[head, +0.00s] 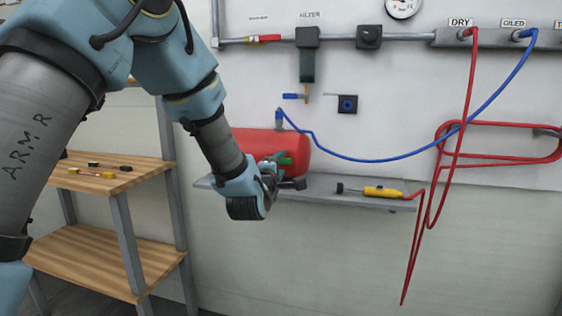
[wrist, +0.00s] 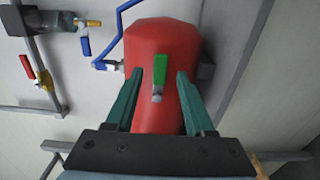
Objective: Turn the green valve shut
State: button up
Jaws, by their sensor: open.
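The green valve has a green lever handle (wrist: 160,69) on a small silver stem, on the red tank (wrist: 155,38). In the wrist view the lever points up the picture from the stem, along the tank's length. My gripper (wrist: 160,74) is open, with one teal finger on each side of the lever and visible gaps between them. I cannot tell how far the fingertips are from the tank. In the head view the green lever (head: 285,161) shows small at the tank's front, beside my gripper, which partly hides the tank.
The tank sits on a grey wall shelf (head: 330,190) with a yellow-handled tool (head: 382,192) to the right. A blue hose (head: 375,160) runs from the tank's top fitting. A red hose (head: 458,150) hangs at right. A wooden shelf unit (head: 100,177) stands at left.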

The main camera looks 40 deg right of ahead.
jog(key=shift+x, duration=0.75)
jog(key=shift+c, duration=0.4)
grip_shut()
dwell(0.5)
